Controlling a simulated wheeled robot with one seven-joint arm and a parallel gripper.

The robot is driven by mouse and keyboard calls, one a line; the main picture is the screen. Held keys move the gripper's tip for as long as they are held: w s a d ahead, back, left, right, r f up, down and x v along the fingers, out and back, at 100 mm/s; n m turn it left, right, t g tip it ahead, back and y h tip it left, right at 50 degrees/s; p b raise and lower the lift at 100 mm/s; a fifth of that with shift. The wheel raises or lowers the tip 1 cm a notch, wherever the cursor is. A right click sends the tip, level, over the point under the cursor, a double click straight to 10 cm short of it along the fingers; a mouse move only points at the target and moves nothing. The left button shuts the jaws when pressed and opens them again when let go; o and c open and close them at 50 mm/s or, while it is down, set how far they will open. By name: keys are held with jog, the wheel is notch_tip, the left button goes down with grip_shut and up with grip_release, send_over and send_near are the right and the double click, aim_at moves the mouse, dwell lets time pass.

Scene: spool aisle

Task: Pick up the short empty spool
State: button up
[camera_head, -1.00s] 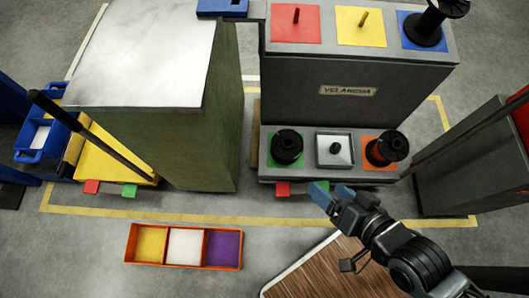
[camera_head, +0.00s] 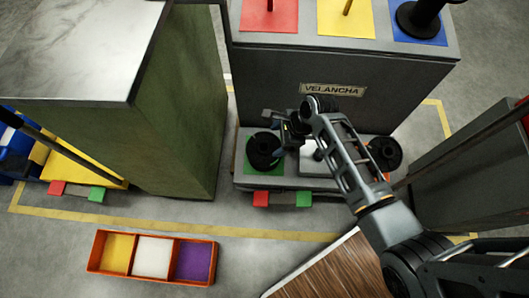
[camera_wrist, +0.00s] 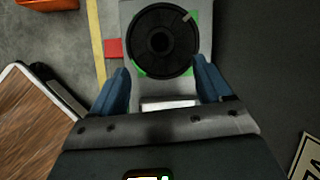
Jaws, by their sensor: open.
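A short black spool (camera_head: 263,151) stands on the green square of the low shelf, at its left end. The wrist view shows this spool (camera_wrist: 165,20) from above, with its round flange and centre hole. No wound material is seen on it. My gripper (camera_wrist: 161,66) is open and empty, with its two blue fingers apart and the spool ahead between them. In the head view my gripper (camera_head: 284,143) is beside the spool's right side. I cannot tell whether it touches. Another black spool (camera_head: 385,153) stands at the right end of the shelf, partly behind my arm.
The grey stand (camera_head: 270,75) rises behind the low shelf, with a tall black spool (camera_head: 428,15) on its top blue square. A green cabinet (camera_head: 180,120) stands left. A three-part orange tray (camera_head: 152,284) lies on the floor. A dark grey bin (camera_head: 470,160) stands right.

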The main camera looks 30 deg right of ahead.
aim_at(266, 145)
jog(key=b+x, duration=0.1)
jog(key=x, duration=0.1)
jog(key=b+x, duration=0.1)
jog(key=x, duration=0.2)
jog(key=b+x, duration=0.1)
jog(key=x, duration=0.1)
jog(key=shift+w+a, duration=0.35)
jog(key=shift+c, duration=0.3)
grip_shut()
jog(key=shift+r, duration=0.1)
